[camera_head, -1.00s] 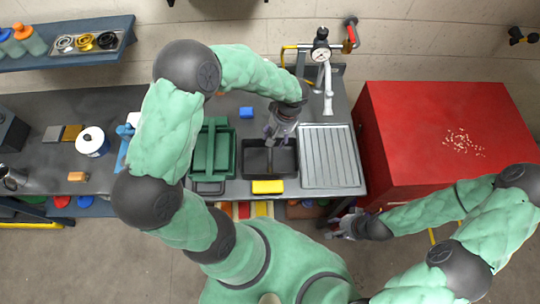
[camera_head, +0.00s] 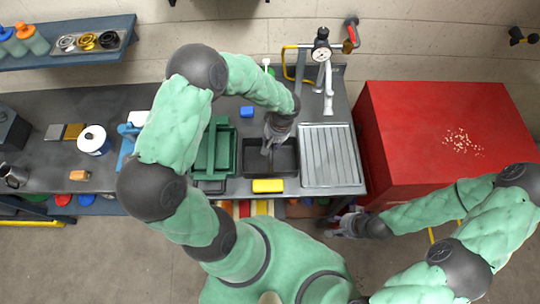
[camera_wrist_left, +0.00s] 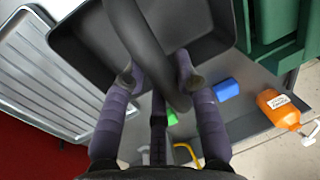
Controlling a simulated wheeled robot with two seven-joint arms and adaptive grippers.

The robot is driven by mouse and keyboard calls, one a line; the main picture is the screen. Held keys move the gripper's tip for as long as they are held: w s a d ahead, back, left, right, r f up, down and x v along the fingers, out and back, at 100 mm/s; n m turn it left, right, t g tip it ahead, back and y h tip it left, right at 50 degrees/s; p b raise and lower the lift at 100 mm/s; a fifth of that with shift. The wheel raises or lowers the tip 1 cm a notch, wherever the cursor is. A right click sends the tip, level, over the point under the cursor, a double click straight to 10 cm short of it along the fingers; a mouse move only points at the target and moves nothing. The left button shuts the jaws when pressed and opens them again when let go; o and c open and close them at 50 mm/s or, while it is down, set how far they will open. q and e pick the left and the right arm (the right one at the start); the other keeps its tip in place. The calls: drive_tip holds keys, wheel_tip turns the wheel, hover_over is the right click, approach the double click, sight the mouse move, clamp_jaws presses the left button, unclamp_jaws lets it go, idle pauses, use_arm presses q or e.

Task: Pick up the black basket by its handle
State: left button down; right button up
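The black basket (camera_head: 288,158) stands on the grey bench, between the green crate and the ribbed metal tray. In the left wrist view the basket (camera_wrist_left: 82,52) is at the top, and its thick dark handle (camera_wrist_left: 150,62) runs down between my fingers. My left gripper (camera_head: 267,148) is over the basket. In the left wrist view my left gripper (camera_wrist_left: 160,76) is open, with a fingertip on each side of the handle; I cannot tell whether they touch it. My right gripper (camera_head: 340,230) is away near the bench's front right corner, too small to judge.
The green crate (camera_head: 229,152) is close on the basket's left and the ribbed tray (camera_head: 328,157) on its right. A yellow block (camera_head: 268,186) lies in front, a blue block (camera_head: 246,112) behind. A red cabinet (camera_head: 440,120) stands at right.

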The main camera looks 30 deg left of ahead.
use_arm(q)
drive_tip(key=shift+r, duration=0.1)
wheel_tip(320, 180, up, 9)
drive_tip(key=shift+r, duration=0.2)
drive_tip(key=shift+r+p, duration=0.55)
drive_tip(key=shift+r, duration=1.2)
